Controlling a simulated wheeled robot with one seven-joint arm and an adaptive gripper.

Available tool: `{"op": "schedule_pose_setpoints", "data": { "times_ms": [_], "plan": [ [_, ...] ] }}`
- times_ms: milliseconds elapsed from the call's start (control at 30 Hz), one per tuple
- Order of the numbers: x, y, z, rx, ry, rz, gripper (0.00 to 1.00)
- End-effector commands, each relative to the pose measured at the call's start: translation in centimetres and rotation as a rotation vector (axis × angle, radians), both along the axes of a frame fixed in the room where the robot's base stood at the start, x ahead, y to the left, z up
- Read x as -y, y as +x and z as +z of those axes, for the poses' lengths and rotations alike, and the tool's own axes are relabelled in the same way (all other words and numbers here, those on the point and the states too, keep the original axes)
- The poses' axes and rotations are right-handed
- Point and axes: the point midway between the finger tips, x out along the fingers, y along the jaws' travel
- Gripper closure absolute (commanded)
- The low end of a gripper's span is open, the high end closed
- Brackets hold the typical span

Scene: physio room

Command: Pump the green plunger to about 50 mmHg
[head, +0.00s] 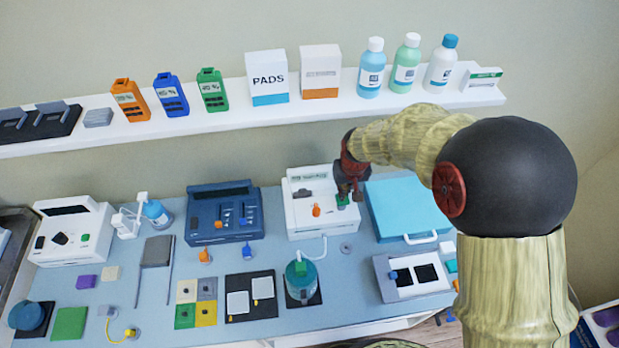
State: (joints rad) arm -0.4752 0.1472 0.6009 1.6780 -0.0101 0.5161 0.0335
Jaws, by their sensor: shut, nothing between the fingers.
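My gripper (350,191) is shut and empty, pointing down just above or at this green part. Whether they touch I cannot tell. The fingers hide some of the device's right side. An orange knob (316,210) is to the left of the green part. In front, a teal round vessel (299,284) with a green top stands on a dark mat; a pale tube runs from the device towards it.
A teal case (405,205) stands close to the right of the device. A blue device (223,218) is at its left. A grey-white unit (412,279) lies in front of the case. The wall shelf (236,117) with bottles and boxes runs behind my gripper.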

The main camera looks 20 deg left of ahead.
Motion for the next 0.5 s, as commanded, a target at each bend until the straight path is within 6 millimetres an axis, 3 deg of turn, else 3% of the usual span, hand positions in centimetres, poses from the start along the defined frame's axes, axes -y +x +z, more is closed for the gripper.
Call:
{"op": "schedule_pose_setpoints", "data": {
  "times_ms": [267,500],
  "plan": [
    [0.0,0.0,0.3,0.001,0.0,0.0,1.0],
    [0.0,0.0,2.4,0.002,0.001,0.0,1.0]
  ]
}}
